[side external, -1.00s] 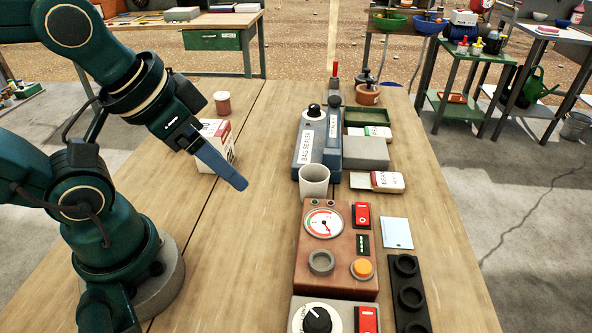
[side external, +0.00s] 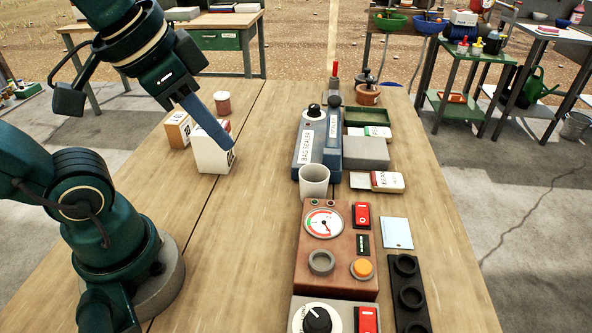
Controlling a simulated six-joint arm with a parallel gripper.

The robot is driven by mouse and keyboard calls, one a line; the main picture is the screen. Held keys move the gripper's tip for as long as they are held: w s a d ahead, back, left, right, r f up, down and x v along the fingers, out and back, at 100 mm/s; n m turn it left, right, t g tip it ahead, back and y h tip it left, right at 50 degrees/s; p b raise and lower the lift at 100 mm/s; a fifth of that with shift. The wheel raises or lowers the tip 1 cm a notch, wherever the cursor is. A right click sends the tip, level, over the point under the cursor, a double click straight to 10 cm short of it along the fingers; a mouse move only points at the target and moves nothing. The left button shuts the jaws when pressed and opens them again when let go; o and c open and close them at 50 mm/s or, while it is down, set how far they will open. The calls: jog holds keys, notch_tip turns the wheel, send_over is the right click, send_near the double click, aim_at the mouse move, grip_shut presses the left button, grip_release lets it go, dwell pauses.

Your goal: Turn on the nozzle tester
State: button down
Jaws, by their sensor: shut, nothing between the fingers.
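A reddish-brown box with a round pressure gauge (side external: 323,223) stands on the bench right of centre; it looks like the nozzle tester (side external: 342,262), though I read no name on it. It carries a red rocker switch (side external: 361,215) at its upper right, a small dark display, an orange push button (side external: 361,268) and a grey ring-shaped socket (side external: 321,262). Which way the rocker is set is too small to tell. My gripper (side external: 226,145) is shut and empty, up and left of the box and well apart from it, by the cartons in the picture.
A grey box with a black knob (side external: 317,319) and its own red switch (side external: 367,320) stands just in front. A grey cup (side external: 314,181) and the blue bag sealer (side external: 304,146) stand behind. A black holed rack (side external: 411,297) lies right. The bench's left-middle is clear.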

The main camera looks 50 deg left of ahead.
jog(key=w+r+m, duration=0.2)
jog(key=w+r, duration=0.3)
jog(key=r, duration=0.2)
jog(key=m+g+y, duration=0.1)
jog(key=m+g, duration=0.3)
jog(key=m, duration=0.2)
send_over(361, 206)
jog(key=s+d, duration=0.2)
jog(key=d, duration=0.1)
notch_tip(361, 206, down, 7)
jog(key=shift+s+a, duration=0.2)
jog(key=shift+a, duration=0.05)
jog(key=shift+f, duration=0.15)
jog(key=shift+w+a+f, duration=0.3)
jog(key=shift+f, duration=1.95)
jog(key=shift+w+a+f, duration=0.35)
jog(key=shift+f, duration=1.9)
jog(key=shift+w+a+f, duration=0.3)
jog(key=shift+f, duration=1.95)
